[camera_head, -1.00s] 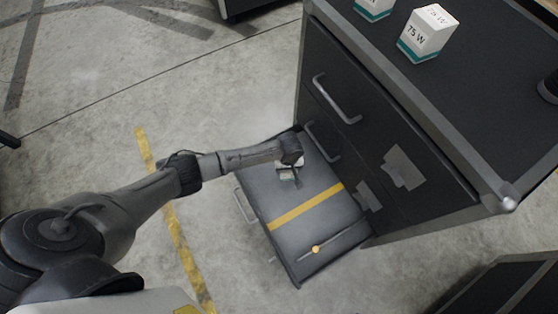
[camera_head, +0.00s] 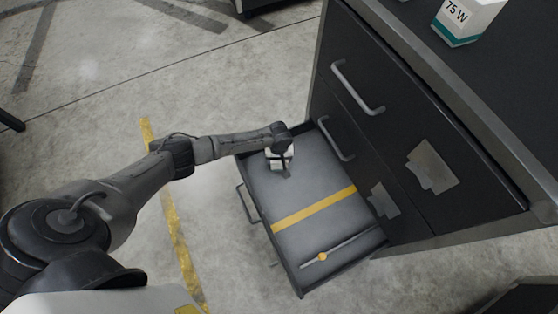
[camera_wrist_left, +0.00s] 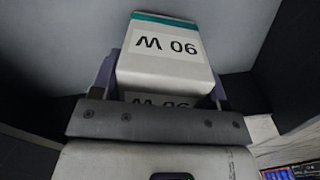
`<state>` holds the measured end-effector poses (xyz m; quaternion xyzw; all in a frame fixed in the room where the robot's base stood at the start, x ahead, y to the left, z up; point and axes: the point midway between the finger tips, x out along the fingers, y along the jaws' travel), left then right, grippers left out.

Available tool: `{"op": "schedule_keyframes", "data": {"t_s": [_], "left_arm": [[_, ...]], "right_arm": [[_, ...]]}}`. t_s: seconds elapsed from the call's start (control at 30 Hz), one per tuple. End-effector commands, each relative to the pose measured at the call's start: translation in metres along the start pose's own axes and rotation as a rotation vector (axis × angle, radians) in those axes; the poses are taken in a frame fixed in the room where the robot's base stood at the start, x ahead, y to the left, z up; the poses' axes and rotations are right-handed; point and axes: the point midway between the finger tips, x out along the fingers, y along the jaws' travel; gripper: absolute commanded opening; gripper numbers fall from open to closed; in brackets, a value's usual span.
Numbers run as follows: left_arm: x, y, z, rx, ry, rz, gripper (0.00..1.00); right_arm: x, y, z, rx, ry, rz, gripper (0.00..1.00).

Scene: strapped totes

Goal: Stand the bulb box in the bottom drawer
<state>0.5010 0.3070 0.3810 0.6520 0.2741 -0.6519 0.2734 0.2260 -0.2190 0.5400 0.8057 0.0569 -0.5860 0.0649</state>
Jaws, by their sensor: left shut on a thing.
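The bulb box is white with a teal end and fills the middle of the left wrist view (camera_wrist_left: 165,62), where its "90 W" print reads upside down. My left gripper (camera_head: 281,165) is shut on it, with a finger on each side. In the head view the box shows only as a small white patch, mostly hidden by the gripper. The bottom drawer (camera_head: 300,194) is pulled open, and the gripper is over its far-left part. I cannot tell whether the box touches the drawer floor. My right gripper is not in view.
A yellow stripe (camera_head: 315,209) crosses the drawer floor, and a thin rod with a yellow knob (camera_head: 322,257) lies at the near end. The dark cabinet (camera_head: 420,130) stands right of the drawer. A "75 W" box (camera_head: 466,18) stands on top. The drawer's middle is clear.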

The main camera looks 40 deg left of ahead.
Motion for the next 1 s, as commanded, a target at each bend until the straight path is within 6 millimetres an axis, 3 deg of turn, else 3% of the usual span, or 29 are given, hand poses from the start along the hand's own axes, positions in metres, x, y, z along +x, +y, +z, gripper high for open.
{"op": "schedule_keyframes", "data": {"t_s": [0.07, 0.53, 0.57, 0.6, 0.8, 1.0], "left_arm": [[0.0121, 0.0001, -0.0002, 0.000, 0.000, 0.000, 0.42], [0.0152, 0.0005, 0.0003, 0.001, 0.000, 0.001, 0.42], [0.0146, 0.0004, 0.0000, 0.001, 0.000, 0.001, 0.71], [0.0145, 0.0003, 0.0001, 0.001, 0.000, 0.001, 0.74], [0.0145, 0.0002, 0.0001, 0.001, 0.000, 0.001, 0.93], [0.0143, 0.0002, 0.0001, 0.000, 0.000, 0.000, 0.93]], "right_arm": [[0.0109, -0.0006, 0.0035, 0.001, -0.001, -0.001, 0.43], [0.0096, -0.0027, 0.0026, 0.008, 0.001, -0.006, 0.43], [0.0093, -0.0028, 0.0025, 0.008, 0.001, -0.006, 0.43], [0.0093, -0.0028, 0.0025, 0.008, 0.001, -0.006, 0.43], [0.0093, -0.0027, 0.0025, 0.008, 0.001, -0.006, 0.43], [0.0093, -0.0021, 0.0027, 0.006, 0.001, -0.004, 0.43]]}}
